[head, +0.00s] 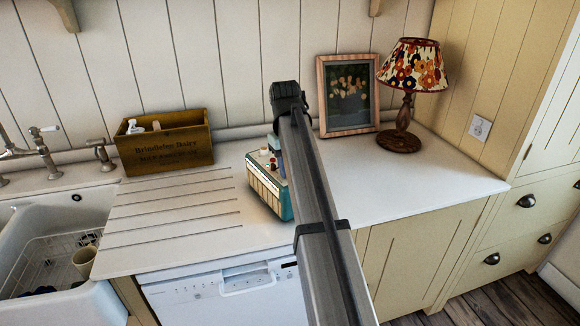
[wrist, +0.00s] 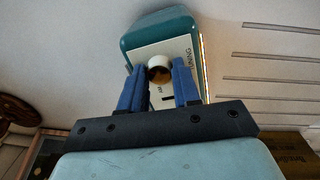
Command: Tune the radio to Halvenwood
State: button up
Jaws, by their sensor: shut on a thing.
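The teal radio (head: 265,191) stands on the white counter, partly hidden behind my arm in the head view. Its cream dial face shows to the left of the arm. The dial's station names and pointer are too small to read in the head view. The fingers are mostly hidden behind the arm there.
A picture frame (head: 347,95) and a floral-shaded lamp (head: 403,140) stand to the right at the back. The sink (head: 58,245) is at the far left. The counter's right part is clear.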

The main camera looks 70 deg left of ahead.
jog(key=m, duration=0.5)
jog(key=shift+m, duration=0.3)
dwell(0.5)
jog(key=o, duration=1.1)
jog(key=shift+c, duration=0.2)
notch_tip(320, 180, up, 14)
jog(key=shift+s+a, duration=0.2)
jog(key=shift+s, duration=0.2)
jog(key=shift+f, duration=0.15)
